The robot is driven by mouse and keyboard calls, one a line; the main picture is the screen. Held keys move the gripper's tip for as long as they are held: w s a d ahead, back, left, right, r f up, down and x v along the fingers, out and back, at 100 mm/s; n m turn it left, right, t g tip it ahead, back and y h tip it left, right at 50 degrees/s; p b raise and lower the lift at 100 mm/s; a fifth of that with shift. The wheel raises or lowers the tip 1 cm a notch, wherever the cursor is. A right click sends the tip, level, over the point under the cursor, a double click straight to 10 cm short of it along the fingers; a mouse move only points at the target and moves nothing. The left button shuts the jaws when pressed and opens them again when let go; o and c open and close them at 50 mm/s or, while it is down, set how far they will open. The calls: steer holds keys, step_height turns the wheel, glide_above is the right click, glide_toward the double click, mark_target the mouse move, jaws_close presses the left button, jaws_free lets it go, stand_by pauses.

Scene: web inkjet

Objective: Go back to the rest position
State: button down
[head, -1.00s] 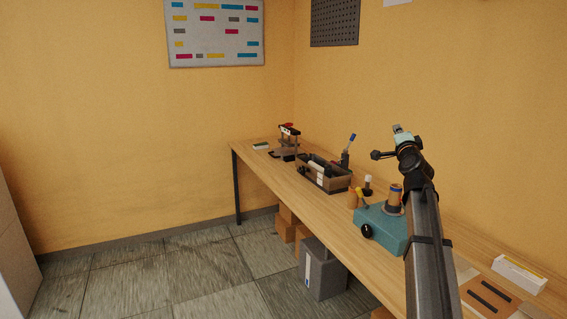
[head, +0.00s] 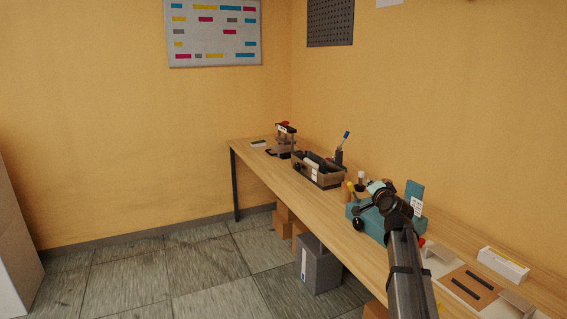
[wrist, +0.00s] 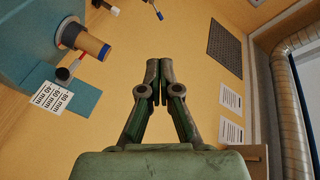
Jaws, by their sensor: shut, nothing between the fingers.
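My gripper (wrist: 159,68) is shut and empty in the wrist view, its two dark green fingers meeting at the tips. It points at the yellow wall, with nothing touching it. In the head view, my arm reaches up from the lower right over the bench, and its end overlaps the teal machine (head: 416,193). The fingertips are hard to make out there. The teal machine also shows in the wrist view (wrist: 62,40), at the upper left, with an orange-brown roll and a card marked in mm, apart from the fingers.
The wooden bench (head: 265,170) runs along the wall. It holds a box of tools (head: 329,180), a small press (head: 286,138) at the far end and a white box (head: 503,263) at the right. A grey bin (head: 318,268) stands below. The floor (head: 200,265) at left is clear.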

steer(key=s+a+f+n+g+y, duration=0.1)
steer(key=s+a+f+n+g, duration=0.3)
steer(key=f, duration=0.6)
steer(key=s+a+f+g, duration=0.1)
steer(key=s+a+f, duration=0.2)
steer(key=s+f, duration=0.55)
steer(key=s+a+f+n+g+y, duration=0.1)
steer(key=s+a+f+n+g, duration=0.15)
steer(key=f, duration=1.05)
steer(key=s+a+f+n+g+h, duration=0.15)
steer(key=s+f+g, duration=0.35)
steer(key=s+f, duration=0.6)
steer(key=s+a+f+n+g+h, duration=0.1)
steer(key=s+a+f+n+g, duration=0.2)
steer(key=s+f, duration=0.75)
steer(key=s+d+f+m+g+h+b, duration=0.7)
steer(key=s+d+f+b, duration=1.05)
steer(key=b, duration=1.75)
steer(key=s+a+f+n+g+y+p, duration=0.1)
steer(key=s+a+n+y+p, duration=0.5)
steer(key=s+a+p, duration=0.9)
steer(key=a+y+p, duration=0.1)
steer(key=p, duration=1.5)
steer(key=shift+s+a+n+p, duration=0.15)
steer(key=shift+s+n+p, duration=0.15)
steer(key=shift+s, duration=0.1)
